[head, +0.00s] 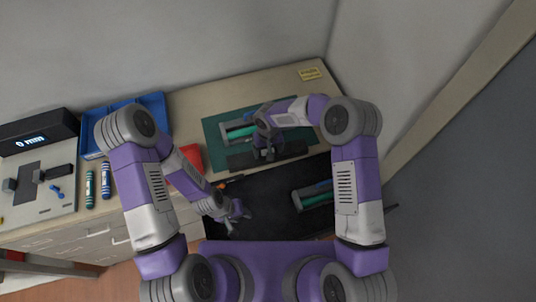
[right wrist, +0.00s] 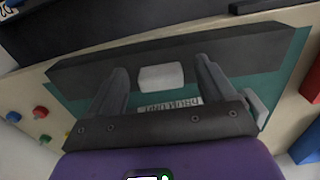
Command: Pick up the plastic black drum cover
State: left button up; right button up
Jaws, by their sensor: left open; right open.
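The black drum cover (head: 292,150) is a long dark bar lying on the green mat (head: 212,128). In the right wrist view the drum cover (right wrist: 85,74) spans the picture, with a pale grey block (right wrist: 160,77) at the middle of its near edge. My right gripper (head: 266,154) is over the middle of the cover. In its wrist view the right gripper's fingers (right wrist: 162,72) are apart, one on each side of the grey block; I cannot tell whether they touch the cover. My left gripper (head: 238,212) is open and empty over the black mat, left of centre.
A cartridge with a green roller (head: 240,132) lies behind the cover on the green mat. A similar unit (head: 315,197) lies on the black mat (head: 265,215). A red box (head: 186,158), a blue tray (head: 152,104) and a display device (head: 38,132) stand to the left.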

jog(key=c, duration=1.1)
jog(key=shift+c, duration=0.2)
